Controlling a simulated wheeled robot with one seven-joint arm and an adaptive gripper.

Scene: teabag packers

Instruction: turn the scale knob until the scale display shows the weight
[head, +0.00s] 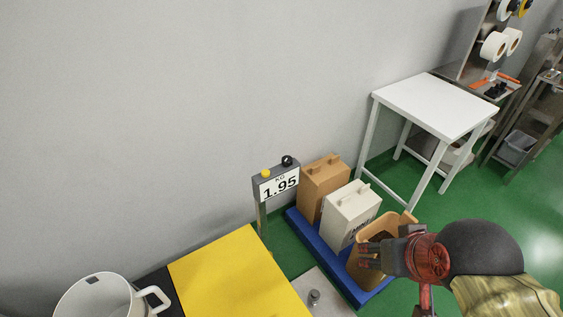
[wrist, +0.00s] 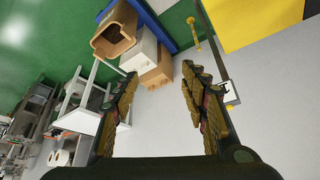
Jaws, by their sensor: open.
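My gripper (head: 364,254) is to the right of and nearer than the display, in front of the tan bin in the head view. Its fingers are apart with nothing between them, as the wrist view (wrist: 160,82) also shows.
A blue pallet (head: 302,230) holds a brown canister (head: 324,187), a white canister (head: 349,217) and a tan bin (head: 398,222). A yellow-topped surface (head: 232,273) and a white pot (head: 95,298) are at the front left. A white table (head: 432,103) stands behind.

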